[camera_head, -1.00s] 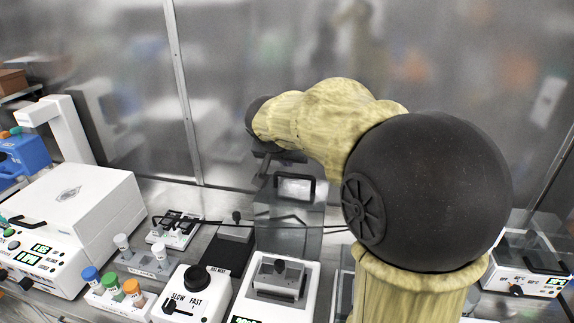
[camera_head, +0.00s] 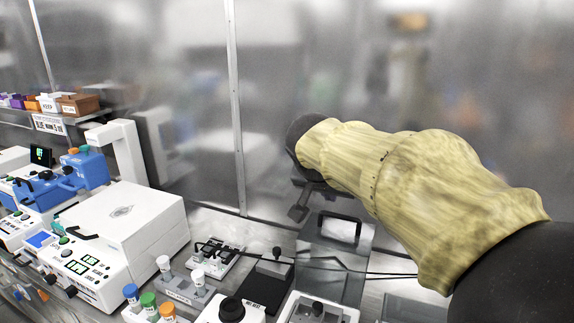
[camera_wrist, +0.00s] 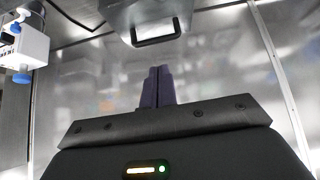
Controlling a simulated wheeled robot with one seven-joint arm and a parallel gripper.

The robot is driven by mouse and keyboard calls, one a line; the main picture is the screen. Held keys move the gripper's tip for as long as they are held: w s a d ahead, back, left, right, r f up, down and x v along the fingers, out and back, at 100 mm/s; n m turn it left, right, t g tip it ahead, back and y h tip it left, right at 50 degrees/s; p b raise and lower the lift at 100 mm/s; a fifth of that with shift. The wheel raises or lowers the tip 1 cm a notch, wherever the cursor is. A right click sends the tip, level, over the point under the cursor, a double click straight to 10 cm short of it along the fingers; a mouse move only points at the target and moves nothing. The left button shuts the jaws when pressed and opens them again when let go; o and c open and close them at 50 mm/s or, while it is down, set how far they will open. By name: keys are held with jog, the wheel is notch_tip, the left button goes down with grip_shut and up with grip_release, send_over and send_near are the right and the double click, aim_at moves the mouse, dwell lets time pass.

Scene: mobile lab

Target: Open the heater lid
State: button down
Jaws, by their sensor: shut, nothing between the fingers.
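A white unit with a grey metal block and a black knob on top (camera_head: 317,308) is cut off by the bottom edge of the head view. A grey metal box with a black loop handle (camera_head: 340,228) stands behind it; its handle also shows at the top of the wrist view (camera_wrist: 156,31). I cannot tell for sure which of these is the heater lid. My gripper (camera_head: 298,214) is left of and slightly above the handled box. In the wrist view its dark fingers (camera_wrist: 157,84) are together and empty, apart from the handle.
A large white lidded machine (camera_head: 120,228) stands at left. Capped tubes (camera_head: 148,300) and a black-knobbed unit (camera_head: 232,311) stand at the front. Black cables (camera_head: 345,265) cross the metal bench. A blue device (camera_head: 85,168) and a shelf of small boxes (camera_head: 65,103) are farther left.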

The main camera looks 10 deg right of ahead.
jog(key=s+a+f+n+g+y+p, duration=0.1)
jog(key=s+f+n+g+y+p, duration=0.1)
jog(key=s+f, duration=0.5)
jog(key=s+a+f+n+g+y+p, duration=0.1)
jog(key=s+f+n+p, duration=0.3)
jog(key=s+f, duration=0.4)
notch_tip(320, 180, down, 5)
jog(key=shift+a+r+g+y, duration=0.1)
jog(key=shift+a+g+y, duration=0.15)
jog(key=shift+g+y, duration=0.35)
jog(key=c, duration=1.5)
grip_release()
jog(key=shift+o, duration=0.2)
